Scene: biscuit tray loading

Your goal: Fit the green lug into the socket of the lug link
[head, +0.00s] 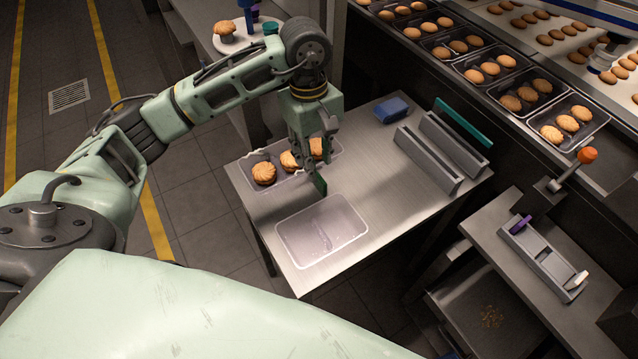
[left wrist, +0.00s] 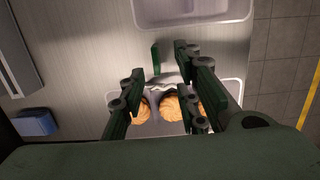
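A thin, dark green upright plate, which looks like the green lug (head: 320,185), is between the two trays, just below my left gripper. It also shows in the left wrist view (left wrist: 155,58), beyond the fingertips and apart from them. My left gripper (head: 312,165) points down over the table; in the left wrist view its fingers (left wrist: 160,88) are spread with nothing clearly between them. A long grey channel part with a purple piece, possibly the lug link (head: 541,258), lies on the right-hand stand. Its socket is too small to make out. My right gripper is out of view.
A tray of pastries (head: 285,180) lies under the left gripper, with an empty clear tray (head: 346,258) in front. A blue block (head: 391,110) and grey rails (head: 428,160) with a teal bar (head: 463,123) stand behind. An orange-knobbed lever (head: 587,155) rises near the stand.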

